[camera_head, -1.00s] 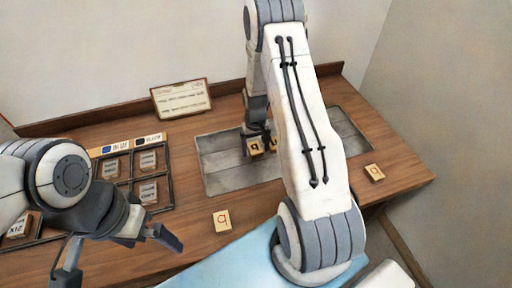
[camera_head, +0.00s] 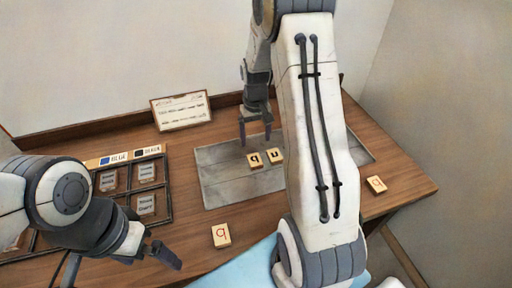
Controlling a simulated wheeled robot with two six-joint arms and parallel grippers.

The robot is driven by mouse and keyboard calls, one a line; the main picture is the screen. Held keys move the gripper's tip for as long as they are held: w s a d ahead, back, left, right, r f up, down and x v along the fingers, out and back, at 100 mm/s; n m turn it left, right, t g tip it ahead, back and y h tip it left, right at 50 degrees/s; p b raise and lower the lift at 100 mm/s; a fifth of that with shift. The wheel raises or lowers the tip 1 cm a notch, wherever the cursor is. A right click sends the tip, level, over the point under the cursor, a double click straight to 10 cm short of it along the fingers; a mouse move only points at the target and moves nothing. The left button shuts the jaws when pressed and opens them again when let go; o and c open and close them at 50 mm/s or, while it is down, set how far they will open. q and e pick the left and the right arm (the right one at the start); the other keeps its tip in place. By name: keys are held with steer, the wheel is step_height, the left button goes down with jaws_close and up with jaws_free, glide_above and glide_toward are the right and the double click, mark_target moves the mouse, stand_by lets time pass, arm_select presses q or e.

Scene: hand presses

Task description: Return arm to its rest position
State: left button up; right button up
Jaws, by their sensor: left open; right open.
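My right gripper (camera_head: 256,134) is open and empty, with its fingers pointing down just above and behind two letter blocks. These blocks, one marked like a "q" (camera_head: 255,161) and one like a "u" (camera_head: 276,156), lie side by side on the grey plate (camera_head: 222,184). The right arm reaches across the plate and hides part of its right side.
One loose letter block (camera_head: 221,235) lies in front of the plate, another (camera_head: 376,184) to its right. A black-framed tray (camera_head: 168,185) with several blocks stands at left, partly behind my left arm. A card (camera_head: 181,111) leans at the back of the wooden table (camera_head: 190,250).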

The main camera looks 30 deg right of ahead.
mark_target(256, 162)
steer(key=shift+r, duration=0.45)
steer(key=shift+f, duration=0.1)
step_height(256, 162, down, 12)
steer(key=shift+f+p, duration=0.1)
steer(key=shift+p, duration=0.7)
step_height(256, 162, up, 3)
steer(key=shift+f+b, duration=0.1)
steer(key=shift+b, duration=0.2)
steer(key=shift+r, duration=0.65)
steer(key=shift+f, duration=0.1)
